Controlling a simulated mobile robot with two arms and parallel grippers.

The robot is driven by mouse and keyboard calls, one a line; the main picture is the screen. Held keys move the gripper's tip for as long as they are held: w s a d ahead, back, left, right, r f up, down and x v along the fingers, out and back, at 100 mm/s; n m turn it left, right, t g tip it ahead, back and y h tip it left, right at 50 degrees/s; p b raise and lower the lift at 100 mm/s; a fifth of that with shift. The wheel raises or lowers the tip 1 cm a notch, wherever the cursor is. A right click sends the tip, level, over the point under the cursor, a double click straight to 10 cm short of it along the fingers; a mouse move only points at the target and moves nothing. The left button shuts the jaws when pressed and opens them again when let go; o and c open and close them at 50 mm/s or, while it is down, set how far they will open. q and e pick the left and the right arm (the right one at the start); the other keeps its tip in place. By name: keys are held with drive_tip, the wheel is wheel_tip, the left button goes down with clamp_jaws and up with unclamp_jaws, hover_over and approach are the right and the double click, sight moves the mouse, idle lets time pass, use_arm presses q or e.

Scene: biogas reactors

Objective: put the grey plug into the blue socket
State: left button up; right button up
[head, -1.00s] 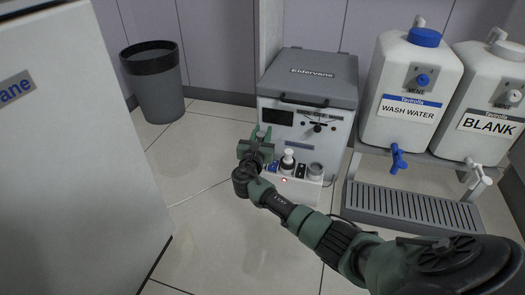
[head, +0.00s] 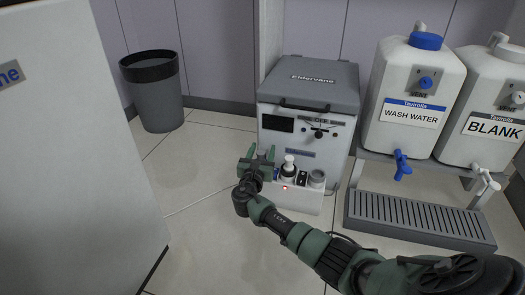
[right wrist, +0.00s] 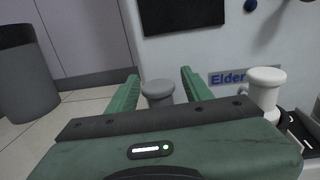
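The grey plug (right wrist: 158,92) stands between the two fingers of my right gripper (right wrist: 158,76) in the right wrist view, with gaps to both fingers. In the head view my right gripper (head: 260,155) is open at the left end of the white panel (head: 300,203) and hides the grey plug. A small blue patch (head: 277,173), which may be the blue socket, shows just right of the gripper; its opening is too small to make out. A white knobbed plug (head: 289,164) stands beside it and also shows in the right wrist view (right wrist: 265,88). My left gripper is not in view.
A grey-lidded Eldervane machine (head: 312,83) stands behind the panel. A switch and a grey round socket (head: 317,178) are at the panel's right. Wash water (head: 411,95) and blank containers stand right above a drip tray (head: 418,216). A bin (head: 155,95) stands back left; the floor between is free.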

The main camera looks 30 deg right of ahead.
drive_tip(key=shift+r, duration=0.35)
drive_tip(key=p+v, duration=0.7)
drive_tip(key=v, duration=0.5)
drive_tip(key=shift+p, duration=0.4)
